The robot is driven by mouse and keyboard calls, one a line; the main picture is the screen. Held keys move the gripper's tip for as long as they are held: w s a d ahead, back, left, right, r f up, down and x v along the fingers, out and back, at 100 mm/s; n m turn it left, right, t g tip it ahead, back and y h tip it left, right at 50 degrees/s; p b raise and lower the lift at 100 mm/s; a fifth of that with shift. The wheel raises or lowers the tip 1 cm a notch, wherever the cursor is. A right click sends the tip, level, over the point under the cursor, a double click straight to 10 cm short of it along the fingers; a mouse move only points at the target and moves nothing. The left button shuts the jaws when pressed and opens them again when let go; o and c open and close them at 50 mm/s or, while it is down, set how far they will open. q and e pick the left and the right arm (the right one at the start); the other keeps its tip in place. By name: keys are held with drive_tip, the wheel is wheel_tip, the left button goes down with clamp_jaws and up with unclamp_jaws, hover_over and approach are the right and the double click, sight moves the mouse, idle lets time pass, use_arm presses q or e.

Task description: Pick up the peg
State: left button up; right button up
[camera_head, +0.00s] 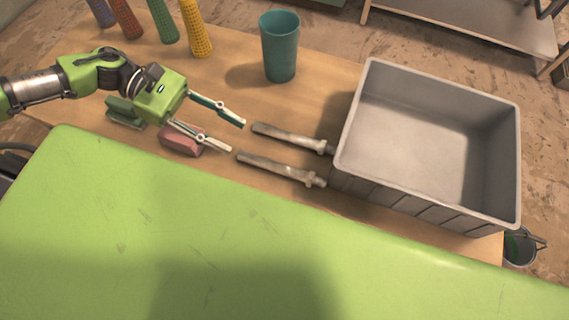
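No single thing is plainly marked as the peg. Several perforated, tapered posts stand at the table's back left: purple (101,12), red (125,18), green (162,20) and yellow (196,28). Two long grey metal pieces, an upper one (290,138) and a lower one (278,168), lie on the table left of the grey bin. My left gripper (236,136) is open, its two fingers spread and pointing right toward the metal pieces. Nothing shows between its fingers. My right gripper is not in view.
A grey open bin (365,110), empty, stands on the wooden table (320,80) at right. A teal cup (280,50) stands at the back. A bucket (520,248) stands at lower right.

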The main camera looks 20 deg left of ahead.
sight(281, 167)
use_arm(q)
wheel_tip(281, 167, down, 4)
drive_tip(key=b, duration=0.2)
drive_tip(key=shift+w+r+b, duration=0.1)
drive_tip(key=shift+r+b, duration=0.05)
drive_tip(key=shift+b, duration=0.25)
drive_tip(key=shift+f+b, duration=0.3)
drive_tip(key=shift+f, duration=0.05)
drive_tip(key=shift+d+f, duration=0.1)
drive_tip(key=shift+d, duration=0.15)
drive_tip(key=p+x, duration=0.1)
drive_tip(key=x, duration=0.6)
drive_tip(key=shift+d+f+p, duration=0.1)
drive_tip(key=shift+d+p, duration=0.2)
drive_tip(key=shift+d, duration=0.1)
drive_tip(key=x, duration=0.1)
drive_tip(key=p+x, duration=0.1)
drive_tip(key=x, duration=0.1)
drive_tip(key=p+x, duration=0.1)
drive_tip(key=shift+w+d+f, duration=0.15)
drive_tip(key=shift+w+d, duration=0.1)
drive_tip(key=shift+d+f, duration=0.3)
drive_tip(key=shift+d, duration=0.1)
clamp_jaws()
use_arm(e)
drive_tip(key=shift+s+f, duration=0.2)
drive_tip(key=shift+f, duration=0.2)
